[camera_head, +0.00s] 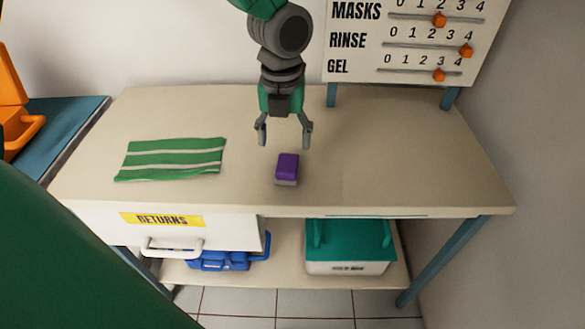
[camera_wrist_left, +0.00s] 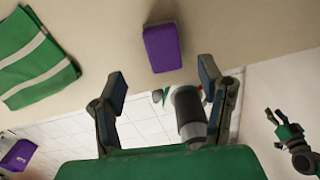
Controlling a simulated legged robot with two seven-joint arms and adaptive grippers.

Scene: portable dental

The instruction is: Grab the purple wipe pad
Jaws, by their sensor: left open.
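The purple wipe pad (camera_head: 287,166) is a small purple block with a pale grey base, lying on the beige tabletop near its front edge. My left gripper (camera_head: 284,141) hangs above the table, just behind the pad in the head view. Its two fingers are spread and empty. In the left wrist view, the pad (camera_wrist_left: 162,46) lies beyond the open fingertips of the left gripper (camera_wrist_left: 160,84), roughly centred between them and apart from both. What looks like my right gripper (camera_wrist_left: 284,128) is small at the right of the wrist view; its jaw state is unclear.
A green striped cloth (camera_head: 172,158) lies left of the pad on the table (camera_head: 400,150). A board with sliders (camera_head: 405,38) stands at the back right. A returns drawer (camera_head: 220,232) and a teal-lidded box (camera_head: 349,245) are below. The right tabletop is clear.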

